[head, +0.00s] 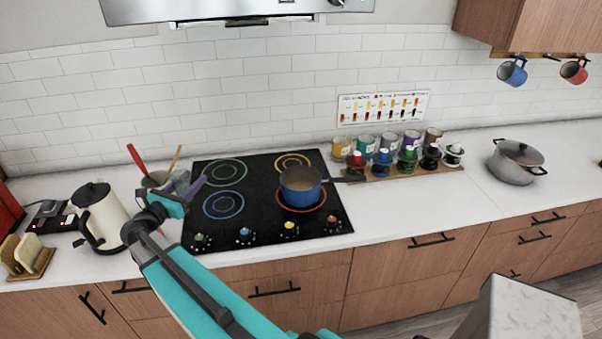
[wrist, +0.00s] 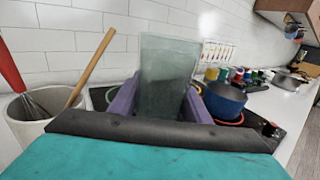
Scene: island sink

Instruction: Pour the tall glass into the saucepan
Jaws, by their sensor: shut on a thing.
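The tall glass (wrist: 168,72) is a clear, grey-green tumbler, standing nearly upright in the wrist view. My gripper (wrist: 158,98) is shut on it, with a purple finger on each side. In the head view my gripper (head: 191,190) is at the stove's left edge, and the glass is hard to make out there. I cannot tell how full the glass is. The blue saucepan (head: 300,188) sits on the red-ringed front right burner, its dark handle pointing right. It is apart from the glass, to its right, and also shows in the wrist view (wrist: 224,100).
The black cooktop (head: 262,222) has bare burners left of the saucepan. A utensil crock (wrist: 28,120) with a whisk and a cream kettle (head: 100,215) stand left of the stove. Spice jars on a wooden board (head: 405,172) and a grey pot (head: 516,165) are to the right.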

